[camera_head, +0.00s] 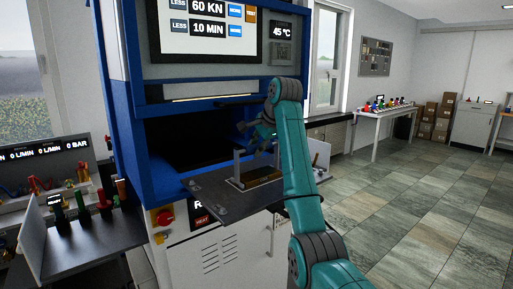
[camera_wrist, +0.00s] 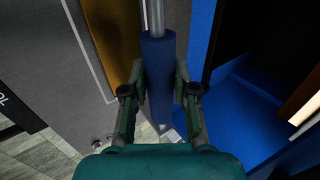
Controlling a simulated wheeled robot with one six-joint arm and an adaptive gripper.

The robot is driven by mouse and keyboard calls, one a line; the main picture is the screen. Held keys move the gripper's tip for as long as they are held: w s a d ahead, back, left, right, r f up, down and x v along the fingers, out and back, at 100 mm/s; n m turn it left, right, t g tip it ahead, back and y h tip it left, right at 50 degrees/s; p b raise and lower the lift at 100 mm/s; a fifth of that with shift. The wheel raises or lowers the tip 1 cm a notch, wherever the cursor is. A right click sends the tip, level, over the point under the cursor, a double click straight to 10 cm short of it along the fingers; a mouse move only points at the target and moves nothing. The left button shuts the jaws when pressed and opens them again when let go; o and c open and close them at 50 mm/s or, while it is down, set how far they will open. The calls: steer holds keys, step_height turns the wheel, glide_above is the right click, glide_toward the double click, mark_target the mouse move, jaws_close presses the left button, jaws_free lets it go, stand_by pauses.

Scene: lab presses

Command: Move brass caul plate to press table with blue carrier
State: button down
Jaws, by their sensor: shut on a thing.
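The brass caul plate (camera_head: 262,180) lies flat on or just above the dark press table (camera_head: 212,198) that juts out of the blue press; I cannot tell if they touch. A light-edged carrier frame with an upright post (camera_head: 238,165) is around it. In the wrist view the brass surface (camera_wrist: 120,40) shows left of the handle. My gripper (camera_head: 258,135) is above the plate. In the wrist view my gripper (camera_wrist: 159,92) is shut on the carrier's blue handle sleeve (camera_wrist: 158,65), which sits on a metal rod. My arm hides part of the table's right side.
The blue press frame (camera_head: 128,100) stands close behind and left, with a dark opening (camera_head: 185,140). A side bench (camera_head: 85,245) with several coloured items is at the left. A white table (camera_head: 385,112) stands at the back right. The tiled floor (camera_head: 420,200) at right is clear.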

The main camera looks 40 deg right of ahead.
steer(key=shift+r, duration=2.25)
